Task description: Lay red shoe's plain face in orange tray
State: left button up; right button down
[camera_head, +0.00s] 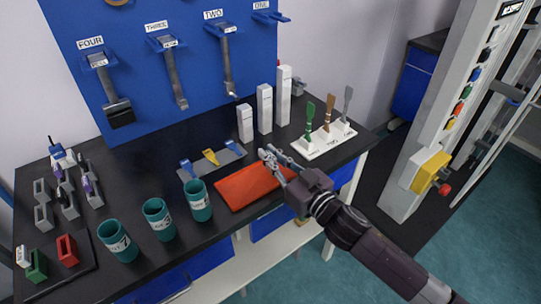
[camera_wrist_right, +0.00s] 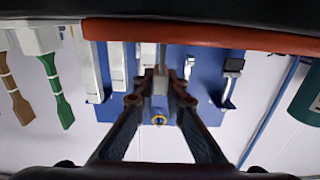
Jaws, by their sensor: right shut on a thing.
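The orange tray (camera_head: 246,187) lies on the black bench top, and its edge also crosses the top of the right wrist view (camera_wrist_right: 200,34). My right gripper (camera_head: 268,158) is over the tray's back right part. In the right wrist view its fingers (camera_wrist_right: 161,88) close together on a small greyish piece (camera_wrist_right: 161,72); most of it is hidden, and I cannot tell what it is. I do not see a red shoe for certain. A red, open-topped block (camera_head: 67,250) stands on a dark mat at the left front. My left gripper is not in view.
Several teal cups (camera_head: 158,220) stand left of the tray. A grey rack (camera_head: 231,153) with blue and yellow pieces is behind it. White blocks (camera_head: 264,108) and a white stand (camera_head: 332,140) with upright tools are at the back right. A blue panel (camera_head: 190,20) holds hanging tools.

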jog(key=shift+f, duration=0.15)
jog(key=c, duration=2)
grip_release()
jog(key=shift+s+d, duration=0.15)
jog(key=shift+s, duration=0.05)
jog(key=p+v, duration=0.1)
jog(key=v, duration=1)
jog(key=shift+s+d+r+p, duration=0.15)
jog(key=shift+s+r+p, duration=0.05)
jog(key=shift+p, duration=0.2)
